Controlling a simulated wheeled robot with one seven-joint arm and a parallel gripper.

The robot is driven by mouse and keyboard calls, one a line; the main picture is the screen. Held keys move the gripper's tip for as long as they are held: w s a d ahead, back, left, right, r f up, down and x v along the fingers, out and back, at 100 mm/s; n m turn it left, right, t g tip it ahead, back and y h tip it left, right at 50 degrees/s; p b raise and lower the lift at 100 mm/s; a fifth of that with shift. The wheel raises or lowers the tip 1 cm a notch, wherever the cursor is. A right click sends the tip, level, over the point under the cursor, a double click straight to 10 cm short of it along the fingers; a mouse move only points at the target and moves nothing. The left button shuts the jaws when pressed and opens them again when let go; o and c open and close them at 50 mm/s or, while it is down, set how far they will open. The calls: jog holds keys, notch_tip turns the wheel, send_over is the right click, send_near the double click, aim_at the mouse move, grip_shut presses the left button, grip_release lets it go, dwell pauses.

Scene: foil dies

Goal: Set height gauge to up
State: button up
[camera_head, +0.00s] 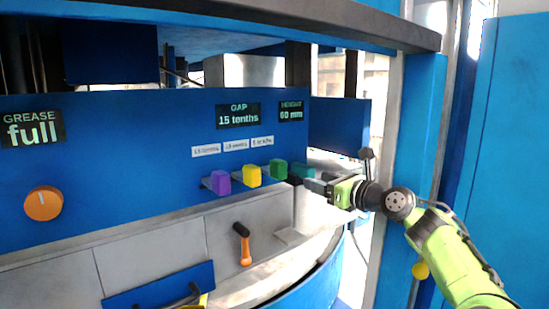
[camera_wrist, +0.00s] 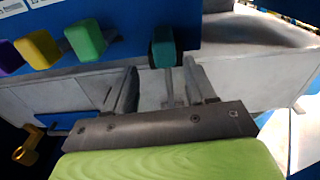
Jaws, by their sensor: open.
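The height display (camera_head: 291,111) on the blue panel reads "HEIGHT 60 mm". Below it, at the right end of a row of coloured blocks, is a dark teal block (camera_head: 295,179); it also shows in the wrist view (camera_wrist: 163,48). Which control belongs to the height gauge is not labelled legibly. My gripper (camera_head: 316,185) is open and empty at the right of the row, close to the teal block. In the wrist view the teal block lies ahead, between the lines of the two fingers (camera_wrist: 160,80); no contact is visible.
Green (camera_head: 278,169), yellow (camera_head: 251,175) and purple (camera_head: 220,182) blocks stand left of the teal one. The gap display (camera_head: 238,115) reads "15 tenths". A grey ledge (camera_head: 150,255) runs below.

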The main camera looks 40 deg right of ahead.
aim_at(312, 171)
jog(key=shift+d+r+m+t, duration=0.3)
jog(key=shift+d+r, duration=0.2)
jog(key=shift+d, duration=0.4)
jog(key=shift+w+a+r, duration=0.2)
jog(key=shift+w+a+r+p, duration=0.2)
jog(key=shift+w+a+p, duration=0.2)
jog(key=shift+w, duration=0.1)
jog(key=shift+w+a+r+p, duration=0.2)
jog(key=shift+w+a+p, duration=0.1)
jog(key=shift+w+a, duration=0.15)
jog(key=w, duration=0.3)
jog(key=w+d+f+p, duration=0.1)
jog(key=shift+w, duration=0.25)
jog(key=shift+s+a+r, duration=0.15)
jog(key=shift+s+a, duration=0.05)
jog(key=shift+s, duration=0.1)
jog(key=shift+w, duration=0.1)
grip_shut()
